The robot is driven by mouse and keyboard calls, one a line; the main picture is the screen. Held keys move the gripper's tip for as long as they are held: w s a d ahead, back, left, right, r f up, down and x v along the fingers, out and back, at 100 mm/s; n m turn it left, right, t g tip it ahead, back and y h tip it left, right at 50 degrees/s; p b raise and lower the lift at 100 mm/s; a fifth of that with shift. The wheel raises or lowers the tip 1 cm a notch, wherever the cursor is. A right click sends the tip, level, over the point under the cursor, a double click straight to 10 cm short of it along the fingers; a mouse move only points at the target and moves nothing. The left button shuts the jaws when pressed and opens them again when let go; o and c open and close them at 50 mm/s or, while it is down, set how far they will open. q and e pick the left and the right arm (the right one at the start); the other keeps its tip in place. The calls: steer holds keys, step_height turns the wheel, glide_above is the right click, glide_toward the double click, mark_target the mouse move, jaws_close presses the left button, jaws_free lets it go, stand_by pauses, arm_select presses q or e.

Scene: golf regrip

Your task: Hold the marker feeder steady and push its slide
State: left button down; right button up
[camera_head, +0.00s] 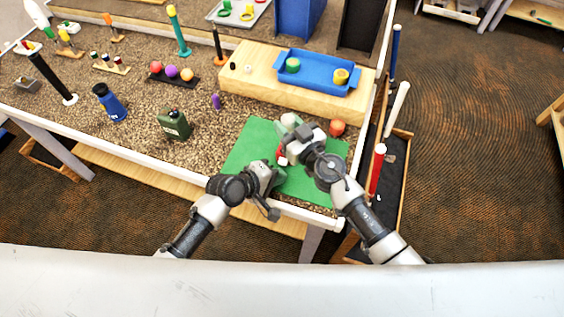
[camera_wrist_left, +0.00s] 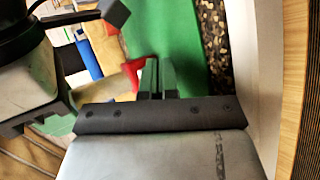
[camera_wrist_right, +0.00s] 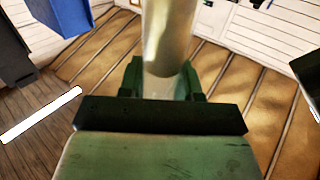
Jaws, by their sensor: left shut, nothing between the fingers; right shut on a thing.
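The marker feeder stands on the green mat (camera_head: 240,150), mostly hidden by my arms in the head view. A small red part of the feeder (camera_head: 280,153) shows between my two grippers. The left wrist view shows the feeder's red part (camera_wrist_left: 132,73) just beyond my left fingertips. My left gripper (camera_wrist_left: 158,70) is shut and empty, low over the mat beside the red part; I cannot tell whether it touches. My right gripper (camera_wrist_right: 163,85) is shut on the feeder's upright pale tube (camera_wrist_right: 168,35). The feeder's slide is not clearly visible.
A wooden block (camera_head: 265,90) with a blue tray (camera_head: 307,87) stands behind the mat. A reddish ball (camera_head: 337,128) sits at the mat's back right. The table's white front edge (camera_head: 180,183) is close.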

mark_target(271, 199)
arm_select(q)
steer(key=shift+s+a, duration=0.25)
steer(key=shift+s, duration=0.55)
steer(key=shift+s+a, duration=0.3)
steer(key=shift+s, duration=0.45)
steer(key=shift+s+a, duration=0.25)
steer(key=shift+s, duration=0.55)
stand_by(0.8)
steer(key=s, duration=0.2)
steer(key=s+a, duration=0.1)
steer(key=shift+s, duration=0.35)
steer(key=shift+w, duration=0.1)
steer(key=shift+w+d, duration=0.45)
steer(key=shift+w, duration=0.95)
steer(key=shift+w+d, duration=0.45)
steer(key=shift+w, duration=0.9)
steer(key=shift+w+d, duration=0.45)
steer(key=shift+w, duration=0.95)
steer(key=shift+w, duration=0.15)
steer(key=shift+w+d, duration=0.1)
steer(key=shift+w, duration=0.1)
